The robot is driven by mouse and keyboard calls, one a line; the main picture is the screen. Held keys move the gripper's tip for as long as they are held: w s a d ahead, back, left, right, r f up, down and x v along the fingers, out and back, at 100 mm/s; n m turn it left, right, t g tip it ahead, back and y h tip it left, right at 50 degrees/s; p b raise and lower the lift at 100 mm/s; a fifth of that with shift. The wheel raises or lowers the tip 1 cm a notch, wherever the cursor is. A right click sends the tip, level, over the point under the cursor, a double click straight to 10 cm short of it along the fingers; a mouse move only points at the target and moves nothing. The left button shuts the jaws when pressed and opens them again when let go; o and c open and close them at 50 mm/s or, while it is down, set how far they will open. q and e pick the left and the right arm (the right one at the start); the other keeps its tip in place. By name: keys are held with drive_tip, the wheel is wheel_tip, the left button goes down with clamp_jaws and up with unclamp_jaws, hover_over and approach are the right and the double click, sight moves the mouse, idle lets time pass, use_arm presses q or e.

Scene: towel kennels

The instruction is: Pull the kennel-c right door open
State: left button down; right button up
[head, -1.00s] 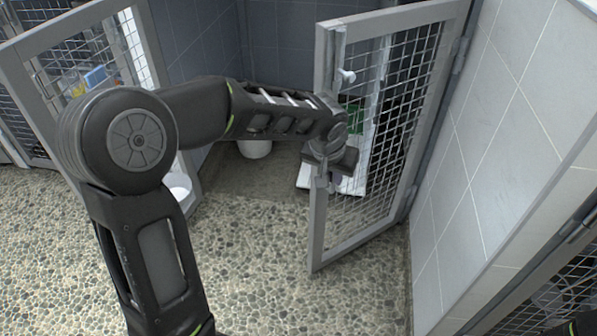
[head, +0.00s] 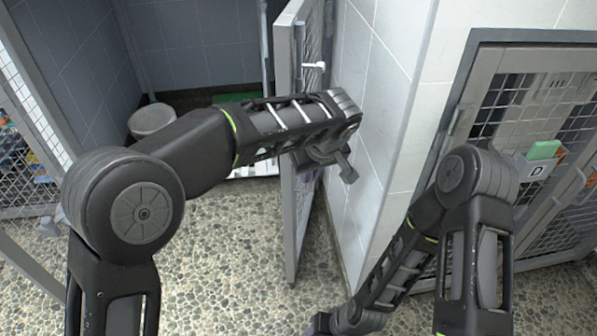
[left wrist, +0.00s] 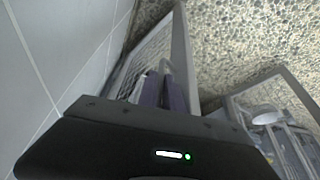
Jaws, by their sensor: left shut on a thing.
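The kennel-c right door (head: 287,75) is a grey metal frame with wire mesh. In the head view it stands open, almost edge-on, close to the white tiled wall on its right. A white latch knob (head: 315,65) sits above the gripper. My right gripper (head: 322,323) is low at the bottom edge, partly cut off.
The white tiled wall (head: 385,100) is close on the door's right. A pale bucket (head: 152,121) is inside the open kennel. Pebbled floor (head: 225,260) is clear in front.

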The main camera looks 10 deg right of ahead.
use_arm(q)
drive_tip(key=shift+w, duration=0.15)
drive_tip(key=c, duration=1.8)
unclamp_jaws()
drive_tip(key=shift+r, duration=0.1)
drive_tip(key=p+v, duration=0.2)
drive_tip(key=v, duration=0.5)
drive_tip(key=shift+r+p, duration=0.25)
drive_tip(key=shift+p, duration=0.15)
drive_tip(key=shift+s, duration=0.25)
